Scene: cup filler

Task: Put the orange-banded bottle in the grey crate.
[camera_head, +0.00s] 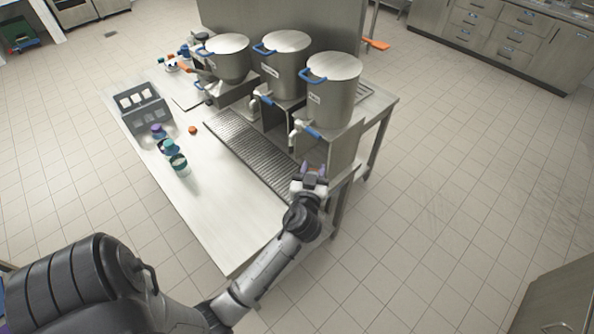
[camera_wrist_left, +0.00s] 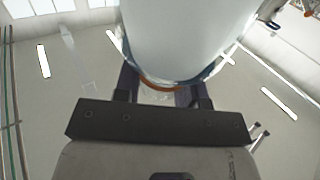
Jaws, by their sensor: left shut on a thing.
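My left gripper (camera_head: 312,171) is at the counter's right side, in front of the nearest pot's tap. In the left wrist view its dark fingers (camera_wrist_left: 158,92) are shut on a pale, rounded body with an orange edge, seemingly the orange-banded bottle (camera_wrist_left: 185,40). The bottle fills the top middle of that view. My right gripper is not in view.
Three bottles, one purple-topped (camera_head: 158,130) and two teal-topped (camera_head: 168,146), stand near the crate. Three steel pots (camera_head: 332,92) with taps stand behind a slotted drain grate (camera_head: 250,150). The counter's near part (camera_head: 225,225) is clear.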

